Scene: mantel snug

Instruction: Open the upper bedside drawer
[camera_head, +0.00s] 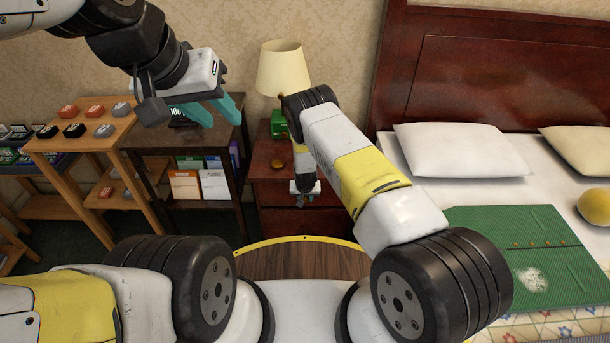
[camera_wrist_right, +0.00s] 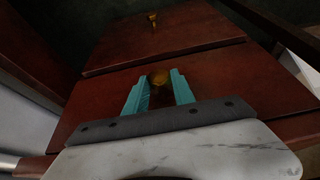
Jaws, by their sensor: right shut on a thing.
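The dark red bedside cabinet (camera_head: 265,188) stands left of the bed in the head view. My right gripper (camera_head: 305,190) is low against its front. In the right wrist view, my right gripper's teal fingers (camera_wrist_right: 158,92) are shut on the brass knob (camera_wrist_right: 158,77) of the upper drawer (camera_wrist_right: 225,82). The lower drawer (camera_wrist_right: 190,40) shows beyond it with its own brass knob (camera_wrist_right: 153,18). I cannot tell whether the upper drawer stands out from the cabinet. My left gripper (camera_head: 238,110) is open and empty, above the dark shelf unit.
A lamp (camera_head: 283,68), a green object (camera_head: 278,124) and a small gold-brown round thing (camera_head: 277,164) are on the cabinet. The bed, with a white pillow (camera_head: 460,150) and green mat (camera_head: 520,235), is at right. A dark shelf unit (camera_head: 150,143) is at left.

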